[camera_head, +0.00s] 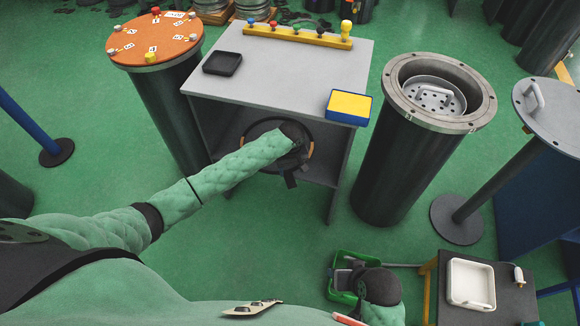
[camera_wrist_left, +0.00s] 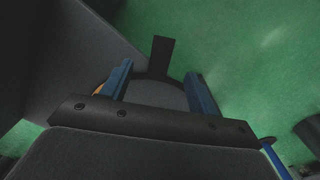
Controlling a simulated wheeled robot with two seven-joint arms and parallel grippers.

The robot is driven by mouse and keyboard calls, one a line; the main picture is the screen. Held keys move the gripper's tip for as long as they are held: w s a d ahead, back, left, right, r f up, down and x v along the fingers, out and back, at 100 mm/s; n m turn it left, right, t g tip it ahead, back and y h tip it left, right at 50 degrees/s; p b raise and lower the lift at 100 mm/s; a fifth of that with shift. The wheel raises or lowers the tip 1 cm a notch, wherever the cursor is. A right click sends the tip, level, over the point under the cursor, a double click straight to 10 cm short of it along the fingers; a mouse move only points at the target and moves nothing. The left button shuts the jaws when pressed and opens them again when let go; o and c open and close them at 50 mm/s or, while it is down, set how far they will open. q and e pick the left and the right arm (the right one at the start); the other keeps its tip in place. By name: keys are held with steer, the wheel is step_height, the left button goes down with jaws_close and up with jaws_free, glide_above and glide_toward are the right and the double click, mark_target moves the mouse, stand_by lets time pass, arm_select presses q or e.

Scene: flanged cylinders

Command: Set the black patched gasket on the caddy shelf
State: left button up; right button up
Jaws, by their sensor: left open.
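The black gasket (camera_head: 250,139) is a ring with orange patches, in the open bay of the grey caddy, at its shelf (camera_head: 232,121). A dark tab on its near side points out past the shelf's front edge, and shows in the left wrist view (camera_wrist_left: 162,54). My left gripper (camera_head: 291,168) is at the ring; its wrist hides part of it. In the left wrist view its blue fingers (camera_wrist_left: 160,82) stand apart with the ring's edge between or just beyond them. Whether the ring lies flat is unclear. My right gripper (camera_head: 350,279) is low by a green bin, its fingers indistinct.
The caddy top (camera_head: 285,75) holds a black tray (camera_head: 222,62), a yellow-blue box (camera_head: 349,106) and a yellow knob rail (camera_head: 297,34). Flanged cylinders stand left (camera_head: 165,110) and right (camera_head: 405,150). A green bin (camera_head: 340,293) and white tray (camera_head: 471,284) are at lower right.

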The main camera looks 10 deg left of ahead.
mark_target(290, 180)
arm_select(q)
steer(key=shift+w+a, duration=0.45)
steer(key=shift+w, duration=0.05)
steer(key=shift+f, duration=0.25)
step_height(290, 180, down, 6)
steer(key=shift+f, duration=0.65)
